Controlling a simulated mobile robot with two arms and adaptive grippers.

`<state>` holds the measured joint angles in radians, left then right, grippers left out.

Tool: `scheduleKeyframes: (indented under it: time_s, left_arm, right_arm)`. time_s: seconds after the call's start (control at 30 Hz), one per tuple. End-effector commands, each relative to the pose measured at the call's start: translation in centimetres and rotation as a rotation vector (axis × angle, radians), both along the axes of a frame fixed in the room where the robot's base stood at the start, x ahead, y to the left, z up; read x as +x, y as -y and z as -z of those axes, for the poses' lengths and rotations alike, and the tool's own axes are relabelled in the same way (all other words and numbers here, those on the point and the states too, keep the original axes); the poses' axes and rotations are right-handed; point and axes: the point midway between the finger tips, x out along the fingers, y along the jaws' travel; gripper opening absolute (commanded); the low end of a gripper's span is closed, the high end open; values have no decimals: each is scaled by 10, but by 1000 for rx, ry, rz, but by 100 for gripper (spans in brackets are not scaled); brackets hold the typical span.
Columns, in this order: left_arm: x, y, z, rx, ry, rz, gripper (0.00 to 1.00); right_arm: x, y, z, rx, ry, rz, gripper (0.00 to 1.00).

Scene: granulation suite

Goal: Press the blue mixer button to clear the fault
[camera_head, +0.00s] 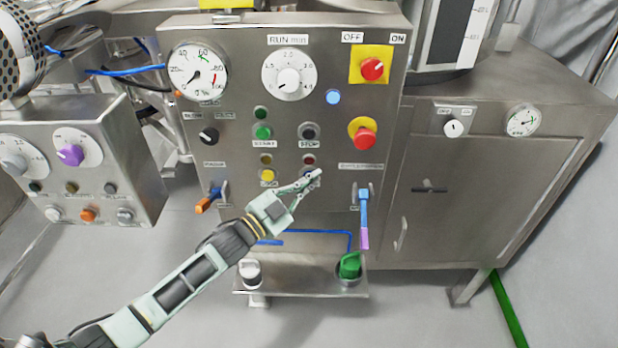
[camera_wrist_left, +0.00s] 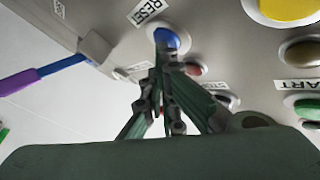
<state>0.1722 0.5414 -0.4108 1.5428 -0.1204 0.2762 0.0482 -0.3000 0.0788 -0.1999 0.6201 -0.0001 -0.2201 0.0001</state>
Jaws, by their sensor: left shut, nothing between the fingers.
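The blue button (camera_wrist_left: 167,38), beside a RESET label, shows in the left wrist view just beyond my fingertips. In the head view its place on the steel control panel (camera_head: 235,115) is mostly covered by my left gripper (camera_head: 314,176). My left gripper is shut and empty, with its fingertips pointing at the button; it also shows in the left wrist view (camera_wrist_left: 163,58). The fingertips overlap the lower edge of the button there. I cannot tell whether they touch it. My right gripper is not in view.
The panel holds a red emergency knob (camera_head: 364,138), a red switch (camera_head: 372,68), a green button (camera_head: 263,131), a black button (camera_head: 308,131) and a yellow button (camera_head: 267,175). A blue-purple lever (camera_head: 364,220) hangs right of my gripper, an orange lever (camera_head: 206,203) to the left. A blue lamp (camera_head: 333,97) sits above.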

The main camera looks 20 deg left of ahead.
Motion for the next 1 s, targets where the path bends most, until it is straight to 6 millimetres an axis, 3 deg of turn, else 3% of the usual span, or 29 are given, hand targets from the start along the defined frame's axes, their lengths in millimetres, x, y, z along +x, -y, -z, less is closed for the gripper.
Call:
scheduleKeyframes:
  time_s: [0.87, 1.0]
  left_arm:
    - [-17, 5, 0, 0, 0, 0, 0]
    - [-27, 8, -1, -3, -2, 1, 0]
  right_arm:
    - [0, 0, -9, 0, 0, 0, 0]
    - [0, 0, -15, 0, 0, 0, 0]
